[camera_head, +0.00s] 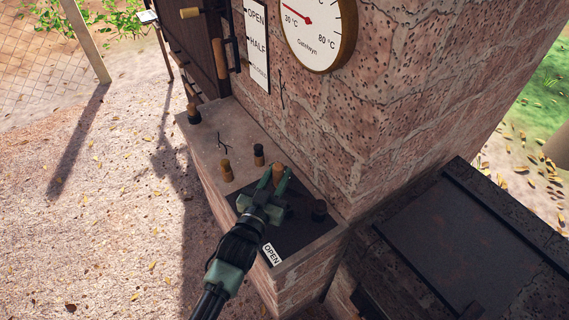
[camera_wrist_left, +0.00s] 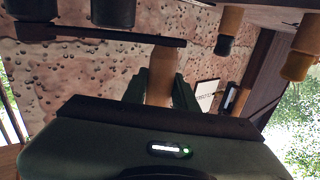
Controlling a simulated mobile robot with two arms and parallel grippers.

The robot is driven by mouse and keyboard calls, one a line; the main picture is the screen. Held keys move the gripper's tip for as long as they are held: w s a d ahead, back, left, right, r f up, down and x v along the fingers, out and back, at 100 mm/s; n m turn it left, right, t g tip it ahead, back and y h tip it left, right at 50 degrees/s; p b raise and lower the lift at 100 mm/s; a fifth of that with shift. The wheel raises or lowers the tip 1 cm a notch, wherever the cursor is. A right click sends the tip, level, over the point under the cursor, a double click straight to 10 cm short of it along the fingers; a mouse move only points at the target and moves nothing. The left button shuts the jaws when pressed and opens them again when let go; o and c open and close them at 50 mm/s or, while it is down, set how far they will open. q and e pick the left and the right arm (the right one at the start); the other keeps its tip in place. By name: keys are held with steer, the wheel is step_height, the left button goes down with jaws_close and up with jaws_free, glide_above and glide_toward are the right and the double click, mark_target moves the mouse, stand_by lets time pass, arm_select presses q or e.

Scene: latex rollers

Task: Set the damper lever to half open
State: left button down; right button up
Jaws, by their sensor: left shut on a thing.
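A white OPEN label (camera_head: 270,254) is at the plate's front corner. A wall sign (camera_head: 257,45) reads OPEN and HALF, with a lower word hard to read. My right gripper is not in view.
A round thermometer (camera_head: 320,30) hangs on the wall.

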arm_select(q)
steer(key=shift+p+v, duration=0.6)
steer(key=shift+v, duration=0.75)
steer(key=shift+a, duration=0.1)
steer(key=c, duration=1.1)
jaws_free()
steer(key=b+v, duration=0.1)
steer(key=v, duration=0.7)
steer(key=shift+f, duration=0.1)
